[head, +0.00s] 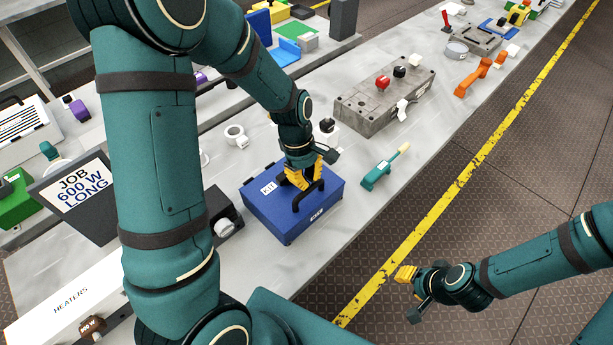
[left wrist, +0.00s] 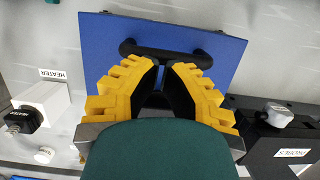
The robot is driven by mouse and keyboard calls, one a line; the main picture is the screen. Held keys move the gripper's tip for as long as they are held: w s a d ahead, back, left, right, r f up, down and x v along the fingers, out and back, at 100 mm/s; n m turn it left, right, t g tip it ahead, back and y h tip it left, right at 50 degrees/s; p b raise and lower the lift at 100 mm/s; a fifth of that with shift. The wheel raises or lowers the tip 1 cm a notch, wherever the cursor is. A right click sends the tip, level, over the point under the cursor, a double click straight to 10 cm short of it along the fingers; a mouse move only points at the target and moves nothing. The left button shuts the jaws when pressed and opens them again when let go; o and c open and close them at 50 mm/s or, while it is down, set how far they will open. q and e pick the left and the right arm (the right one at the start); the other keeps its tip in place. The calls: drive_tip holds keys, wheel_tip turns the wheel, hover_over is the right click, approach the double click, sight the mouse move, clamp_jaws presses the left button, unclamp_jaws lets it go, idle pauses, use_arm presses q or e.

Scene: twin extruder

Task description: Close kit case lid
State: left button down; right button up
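The blue kit case (head: 290,224) sits on the grey bench with its lid (head: 266,204) lying flat and looking closed. A black handle (head: 299,202) stands on the lid. My left gripper (head: 311,185) points down close above the lid beside the handle. In the left wrist view the lid (left wrist: 205,90) lies beyond the yellow fingers of my left gripper (left wrist: 164,66), and the handle (left wrist: 165,50) shows just past their tips. The fingertips are nearly together, with nothing seen held; actual contact is unclear. My right gripper (head: 407,284) hangs over the floor, away from the case.
A white ring-like part (head: 235,136) lies behind left, and a job sign (head: 77,197) stands at left. The bench's front edge is near the case.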

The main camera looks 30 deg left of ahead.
use_arm(q)
drive_tip(key=shift+r, duration=0.1)
idle(0.5)
drive_tip(key=s+p+v, duration=0.1)
drive_tip(key=p+v, duration=0.3)
drive_tip(key=v, duration=0.9)
drive_tip(key=shift+w+r, duration=0.45)
drive_tip(key=shift+w, duration=0.05)
